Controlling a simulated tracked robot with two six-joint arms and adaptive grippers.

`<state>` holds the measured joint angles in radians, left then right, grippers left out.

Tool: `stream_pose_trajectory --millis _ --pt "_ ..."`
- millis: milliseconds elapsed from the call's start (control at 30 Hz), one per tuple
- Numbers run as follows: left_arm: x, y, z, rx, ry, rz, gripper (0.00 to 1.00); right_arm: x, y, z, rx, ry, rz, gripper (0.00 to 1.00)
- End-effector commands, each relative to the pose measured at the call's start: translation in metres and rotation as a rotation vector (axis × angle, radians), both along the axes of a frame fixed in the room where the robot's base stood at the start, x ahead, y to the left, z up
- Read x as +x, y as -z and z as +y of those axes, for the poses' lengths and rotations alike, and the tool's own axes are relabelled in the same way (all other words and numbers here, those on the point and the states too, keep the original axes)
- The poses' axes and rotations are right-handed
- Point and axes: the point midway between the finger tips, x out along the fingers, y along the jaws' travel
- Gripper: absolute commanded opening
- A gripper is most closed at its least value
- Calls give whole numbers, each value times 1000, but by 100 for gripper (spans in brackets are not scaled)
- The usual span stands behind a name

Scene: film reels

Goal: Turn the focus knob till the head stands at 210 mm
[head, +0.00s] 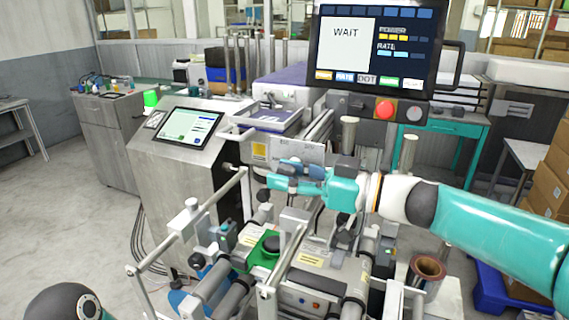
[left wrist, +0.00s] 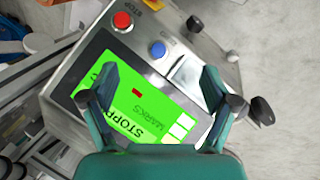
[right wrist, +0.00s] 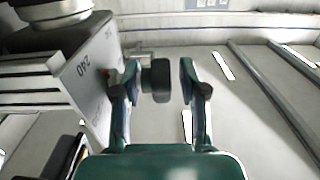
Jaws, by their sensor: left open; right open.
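In the right wrist view a black knob (right wrist: 158,82) shows between the fingertips of my right gripper (right wrist: 160,68), nearer the left finger. The jaws are open, and I cannot tell whether either finger touches it. Left of it a grey scale plate (right wrist: 92,75) carries the number 240; no pointer reading is legible. In the head view my right gripper (head: 290,178) is in front of a grey plate (head: 300,152) on the machine, and the knob is not clear there. In the left wrist view my left gripper (left wrist: 160,80) is open and empty above a green screen (left wrist: 140,110).
The green screen shows STOPPED and MARKS, with a red button (left wrist: 122,21) and a blue button (left wrist: 158,49) beside it. A large monitor (head: 375,50) reads WAIT. Rails and rollers (head: 215,275) crowd the space below my right gripper. Open floor (head: 60,200) lies at the left.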

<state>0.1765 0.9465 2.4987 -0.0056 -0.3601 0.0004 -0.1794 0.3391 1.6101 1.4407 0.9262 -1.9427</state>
Motion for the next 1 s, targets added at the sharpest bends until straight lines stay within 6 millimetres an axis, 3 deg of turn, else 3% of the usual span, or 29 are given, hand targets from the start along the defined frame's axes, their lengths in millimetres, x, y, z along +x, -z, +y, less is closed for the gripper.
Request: stream_pose_trajectory --millis 333,600,1000 --pt "0 -1 0 0 0 0 87 1 1 -2 0 13 0 42" --pt "0 -1 0 0 0 0 87 0 1 -3 -1 12 0 0" --pt "0 -8 0 0 0 0 87 -1 -1 -2 -52 7 20 0"
